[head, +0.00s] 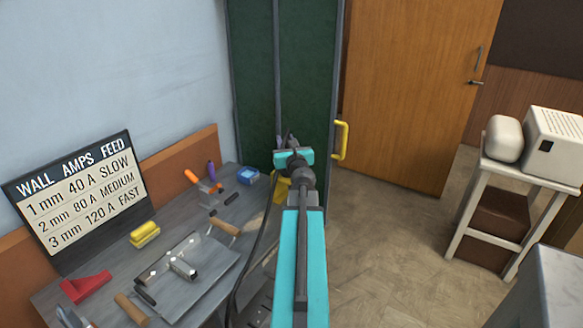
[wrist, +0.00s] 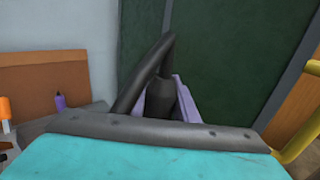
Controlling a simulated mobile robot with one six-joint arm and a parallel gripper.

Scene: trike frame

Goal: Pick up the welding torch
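My gripper (head: 291,142) is at the end of my teal arm, above the far right end of the workbench and in front of the green panel. In the wrist view, its lavender fingers (wrist: 180,98) are on either side of a dark tapered body, the welding torch (wrist: 160,98), and appear closed on it. A black cable (wrist: 146,72) bends over from the torch's far end and comes back down to the left. In the head view the torch is small and mostly hidden by my wrist; the cable (head: 254,240) hangs down beside my arm to the bench.
The green panel (head: 305,70) has a yellow handle (head: 341,140). Open floor (head: 390,240) lies right.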

